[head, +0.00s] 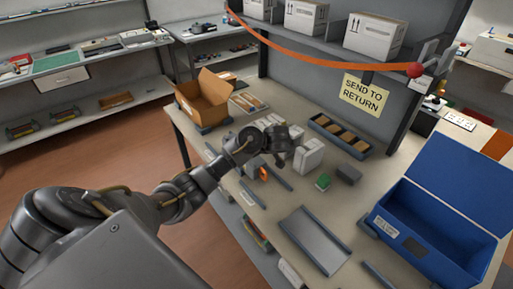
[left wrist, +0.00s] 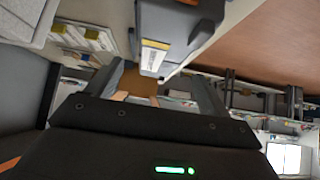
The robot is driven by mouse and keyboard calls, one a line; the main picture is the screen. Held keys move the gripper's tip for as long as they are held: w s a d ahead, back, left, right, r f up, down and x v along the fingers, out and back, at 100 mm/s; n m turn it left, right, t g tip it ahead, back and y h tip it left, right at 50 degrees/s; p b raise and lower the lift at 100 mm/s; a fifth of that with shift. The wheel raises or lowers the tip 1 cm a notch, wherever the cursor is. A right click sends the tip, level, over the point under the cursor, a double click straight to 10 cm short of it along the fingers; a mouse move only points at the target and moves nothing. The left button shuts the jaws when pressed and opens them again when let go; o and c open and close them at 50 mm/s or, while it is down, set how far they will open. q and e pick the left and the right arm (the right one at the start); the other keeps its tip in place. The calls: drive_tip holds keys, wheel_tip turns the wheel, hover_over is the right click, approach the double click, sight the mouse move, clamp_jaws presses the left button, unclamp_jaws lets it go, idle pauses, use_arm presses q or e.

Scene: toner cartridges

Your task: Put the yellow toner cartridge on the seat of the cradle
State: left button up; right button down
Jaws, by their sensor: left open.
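My left gripper (head: 280,152) is over the near part of the workbench, beside a pale grey upright block (head: 309,154). In the left wrist view its fingers (left wrist: 137,85) are apart, with nothing held between them. Ahead of them is a dark grey block with a pale yellowish label (left wrist: 154,57); I cannot tell whether it is the yellow toner cartridge. No plainly yellow cartridge shows in the head view, and the arm hides part of the bench. I cannot surely identify the cradle; a shallow grey tray (head: 302,226) lies on the bench's front part. My right gripper is out of view.
An open cardboard box (head: 219,88) stands at the bench's far left. A tray of brown-topped items (head: 323,122) lies at the back. An open blue crate (head: 392,225) stands at right.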

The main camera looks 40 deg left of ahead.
use_arm(q)
drive_tip(key=p+v, duration=0.5)
drive_tip(key=v, duration=0.1)
drive_tip(key=shift+a+r, duration=0.15)
drive_tip(key=shift+a, duration=0.05)
drive_tip(key=shift+s+d+r+p, duration=0.1)
drive_tip(key=shift+d+r+p, duration=0.1)
drive_tip(key=shift+d+p, duration=0.2)
drive_tip(key=shift+d, duration=0.1)
drive_tip(key=shift+f, duration=0.1)
